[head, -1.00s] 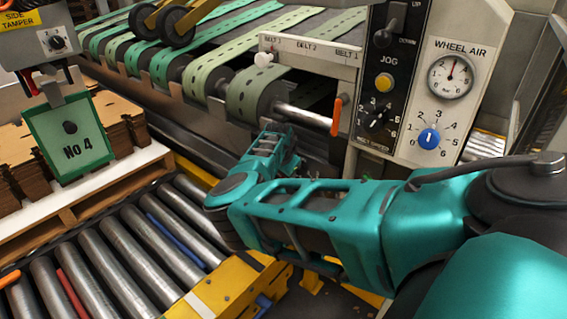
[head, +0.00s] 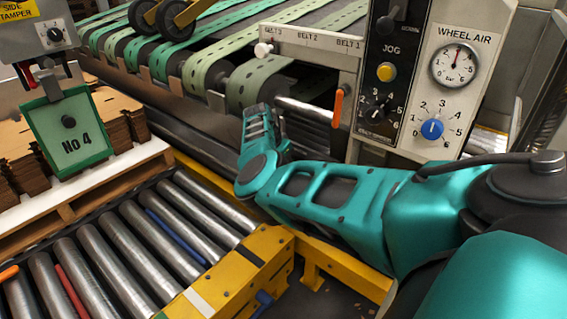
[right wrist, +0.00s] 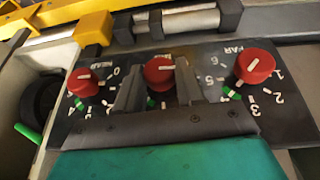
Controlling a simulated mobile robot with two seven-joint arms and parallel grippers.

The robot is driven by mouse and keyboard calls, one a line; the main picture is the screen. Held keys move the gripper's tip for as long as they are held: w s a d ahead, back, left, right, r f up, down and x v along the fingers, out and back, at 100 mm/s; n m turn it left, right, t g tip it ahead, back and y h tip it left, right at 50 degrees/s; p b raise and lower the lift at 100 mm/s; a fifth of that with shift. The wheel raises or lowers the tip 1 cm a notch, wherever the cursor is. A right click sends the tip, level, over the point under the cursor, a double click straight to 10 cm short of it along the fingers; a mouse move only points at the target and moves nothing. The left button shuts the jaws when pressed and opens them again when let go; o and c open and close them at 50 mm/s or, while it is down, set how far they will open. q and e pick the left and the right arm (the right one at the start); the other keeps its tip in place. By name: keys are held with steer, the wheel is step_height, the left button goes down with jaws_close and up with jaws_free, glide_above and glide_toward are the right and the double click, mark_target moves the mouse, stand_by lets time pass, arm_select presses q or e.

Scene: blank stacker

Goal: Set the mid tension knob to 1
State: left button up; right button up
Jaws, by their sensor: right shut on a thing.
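In the right wrist view, the mid tension knob (right wrist: 160,74) is a red round knob with a white pointer line, the middle one in a row of red knobs on a dark panel (right wrist: 205,62). Its pointer lies nearly level across the picture. The two grey fingers of my right gripper (right wrist: 158,88) stand on either side of it, shut on it. They hide most of its scale, so I cannot read its number. In the head view my right arm (head: 330,200) reaches left toward the belts; its fingertips and the red knobs are hidden there. My left gripper is not in view.
The near knob (right wrist: 83,82) and far knob (right wrist: 255,66) flank the held knob closely. In the head view, the jog panel (head: 385,75) and blue wheel air knob (head: 432,129) are near my arm. A roller conveyor (head: 130,245) lies lower left, with belts (head: 235,85) behind.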

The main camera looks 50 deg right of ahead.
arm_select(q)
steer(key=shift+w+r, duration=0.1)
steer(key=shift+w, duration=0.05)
arm_select(e)
steer(key=shift+w+g, duration=0.15)
steer(key=shift+g, duration=0.15)
steer(key=o, duration=1)
steer(key=shift+o, duration=0.2)
steer(key=shift+r, duration=0.1)
arm_select(q)
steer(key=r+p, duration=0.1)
steer(key=p, duration=0.1)
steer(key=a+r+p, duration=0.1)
steer(key=p, duration=0.2)
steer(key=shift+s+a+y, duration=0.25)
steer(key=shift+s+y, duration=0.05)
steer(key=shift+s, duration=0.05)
arm_select(e)
steer(key=v, duration=1.2)
steer(key=shift+a+r, duration=0.2)
steer(key=shift+r, duration=0.15)
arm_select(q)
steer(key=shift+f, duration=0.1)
